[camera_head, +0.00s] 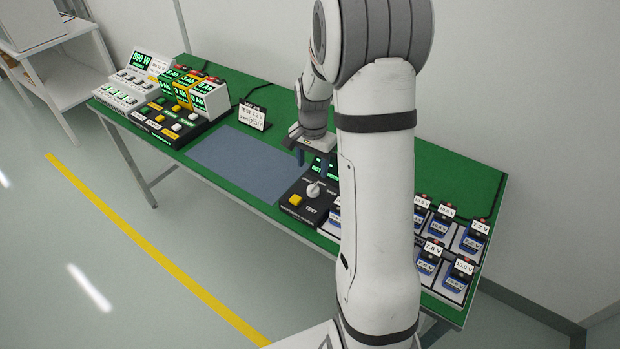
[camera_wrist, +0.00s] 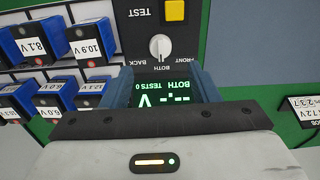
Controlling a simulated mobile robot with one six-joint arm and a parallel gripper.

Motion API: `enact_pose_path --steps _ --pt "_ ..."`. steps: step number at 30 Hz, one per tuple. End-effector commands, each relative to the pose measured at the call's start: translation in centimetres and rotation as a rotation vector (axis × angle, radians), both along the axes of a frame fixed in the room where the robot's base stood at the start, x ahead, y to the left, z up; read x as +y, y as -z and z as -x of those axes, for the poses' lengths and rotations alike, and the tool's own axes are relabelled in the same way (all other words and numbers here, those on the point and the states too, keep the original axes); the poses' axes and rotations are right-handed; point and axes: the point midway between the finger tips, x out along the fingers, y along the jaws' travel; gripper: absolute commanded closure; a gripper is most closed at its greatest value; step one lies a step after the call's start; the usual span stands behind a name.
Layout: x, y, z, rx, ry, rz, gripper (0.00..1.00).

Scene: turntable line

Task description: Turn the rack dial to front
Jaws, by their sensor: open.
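The rack dial (camera_wrist: 160,47) is a pale round knob on the black tester panel (camera_wrist: 125,40). It has FRONT, BOTH and BACK labels around it, and its pointer appears to be at BOTH. The lit green display (camera_wrist: 160,92) beside it reads BOTH, dashes with V, and TESTS 0. In the head view the dial (camera_head: 314,190) sits near the yellow TEST button (camera_head: 295,200). My gripper (camera_wrist: 161,78) is open and empty. Its blue fingers are over the display side of the panel, apart from the dial. The gripper (camera_head: 312,163) also shows in the head view.
Blue battery packs with voltage tags (camera_head: 440,222) stand in racks right of the panel, partly hidden by my arm. A blue-grey mat (camera_head: 236,160) lies clear to its left. Beyond are a small sign (camera_head: 252,115) and a cluster of display units (camera_head: 185,92).

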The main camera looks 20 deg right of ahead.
Motion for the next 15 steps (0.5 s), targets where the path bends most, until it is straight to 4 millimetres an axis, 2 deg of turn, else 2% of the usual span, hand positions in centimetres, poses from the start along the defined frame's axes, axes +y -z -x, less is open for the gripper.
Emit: enact_pose_path --steps 8,15 --pt "-0.6 2.7 -0.6 0.013 0.041 -0.003 0.45" --pt "-0.5 6.6 -0.5 0.014 0.038 -0.003 0.45"
